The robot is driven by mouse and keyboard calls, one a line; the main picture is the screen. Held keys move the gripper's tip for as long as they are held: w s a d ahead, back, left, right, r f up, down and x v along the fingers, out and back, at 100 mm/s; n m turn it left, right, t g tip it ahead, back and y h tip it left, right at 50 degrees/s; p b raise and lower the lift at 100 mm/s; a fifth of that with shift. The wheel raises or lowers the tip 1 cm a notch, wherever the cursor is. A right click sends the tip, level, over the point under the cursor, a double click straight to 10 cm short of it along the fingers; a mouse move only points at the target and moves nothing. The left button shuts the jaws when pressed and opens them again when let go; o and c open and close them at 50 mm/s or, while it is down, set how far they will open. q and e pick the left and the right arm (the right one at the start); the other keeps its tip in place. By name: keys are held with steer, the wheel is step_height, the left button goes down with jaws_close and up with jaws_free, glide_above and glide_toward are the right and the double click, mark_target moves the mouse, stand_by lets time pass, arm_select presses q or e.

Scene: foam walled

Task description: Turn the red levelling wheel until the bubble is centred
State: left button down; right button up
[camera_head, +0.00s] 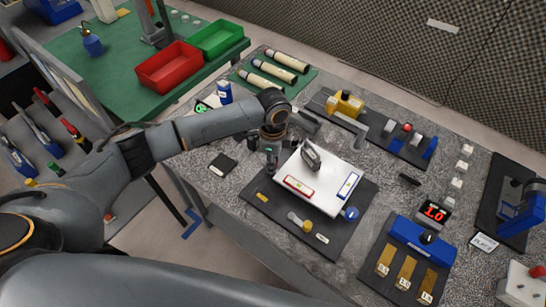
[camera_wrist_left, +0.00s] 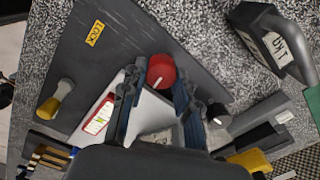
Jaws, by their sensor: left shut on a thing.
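A white levelling plate (camera_head: 330,197) sits on a dark base (camera_head: 257,211). It carries a red-framed vial (camera_head: 299,187) and a blue-framed vial (camera_head: 348,185). The red vial also shows in the left wrist view (camera_wrist_left: 97,117); its bubble is too small to place surely. The red levelling wheel (camera_wrist_left: 161,70) lies between the fingers of my left gripper (camera_wrist_left: 157,88), which is shut on it at the plate's corner. In the head view my left gripper (camera_head: 271,168) hides most of that wheel. A blue wheel (camera_head: 351,213) is at the plate's near right corner. My right gripper is not in view.
A yellow-knobbed lever (camera_head: 305,226) and a yellow lock label (camera_wrist_left: 95,32) are on the base. A grey metal piece (camera_head: 311,155) stands on the plate. A blue device (camera_head: 422,238) is to the right, with a red display (camera_head: 434,211) behind it. Red (camera_head: 168,67) and green bins (camera_head: 218,39) stand farther left.

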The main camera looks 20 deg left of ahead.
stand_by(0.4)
arm_select(q)
steer(key=c, duration=1)
jaws_free()
